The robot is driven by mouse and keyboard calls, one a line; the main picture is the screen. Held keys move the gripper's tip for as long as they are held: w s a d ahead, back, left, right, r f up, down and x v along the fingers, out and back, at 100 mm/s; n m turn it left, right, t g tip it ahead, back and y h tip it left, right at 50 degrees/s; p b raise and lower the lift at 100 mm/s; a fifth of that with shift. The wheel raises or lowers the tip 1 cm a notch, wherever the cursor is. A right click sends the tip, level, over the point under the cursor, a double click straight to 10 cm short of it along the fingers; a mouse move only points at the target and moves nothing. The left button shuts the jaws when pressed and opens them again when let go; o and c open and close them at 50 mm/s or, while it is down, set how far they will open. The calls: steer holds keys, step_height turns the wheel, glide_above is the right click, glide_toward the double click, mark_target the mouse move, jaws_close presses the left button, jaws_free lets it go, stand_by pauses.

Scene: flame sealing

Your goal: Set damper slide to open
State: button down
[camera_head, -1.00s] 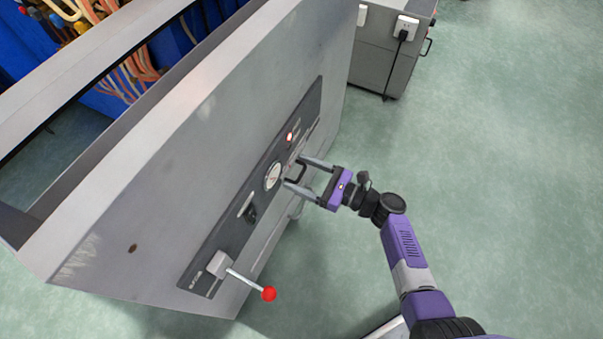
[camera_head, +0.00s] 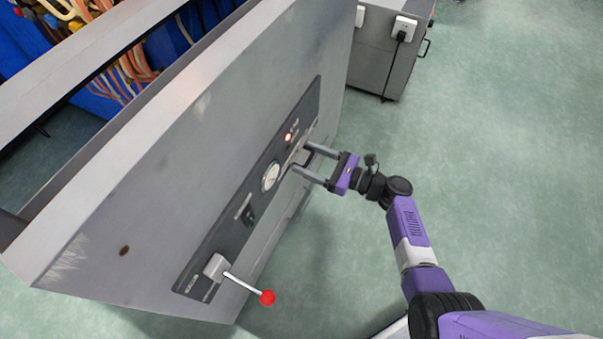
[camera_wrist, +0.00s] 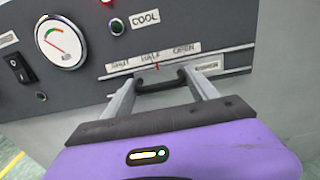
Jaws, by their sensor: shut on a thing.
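The damper slide is a black bar handle (camera_wrist: 160,84) on the grey control panel, below a label strip (camera_wrist: 152,60) reading SHUT, HALF and OPEN from left to right in the wrist view. A red mark on the strip sits just beneath HALF, above the handle. My gripper (camera_wrist: 160,88) is shut on the handle, with one finger at each end of it. In the head view my gripper (camera_head: 302,157) reaches the panel from the right, and its fingers largely hide the handle.
A round gauge (camera_wrist: 61,41), a black rocker switch (camera_wrist: 19,68) and a COOL label (camera_wrist: 145,20) are near the slide. A red-knobbed lever (camera_head: 267,297) sticks out at the panel's lower end. Open floor (camera_head: 500,170) lies to the right.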

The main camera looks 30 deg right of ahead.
steer(key=w+d, duration=0.2)
steer(key=d, duration=0.1)
steer(key=w+d+b, duration=0.1)
steer(key=shift+d, duration=0.15)
steer(key=c, duration=0.6)
jaws_free()
steer(key=shift+o, duration=0.2)
steer(key=p+v, duration=0.1)
steer(key=v, duration=0.6)
steer(key=shift+s+p, duration=0.35)
steer(key=shift+p, duration=0.05)
steer(key=shift+d, duration=0.15)
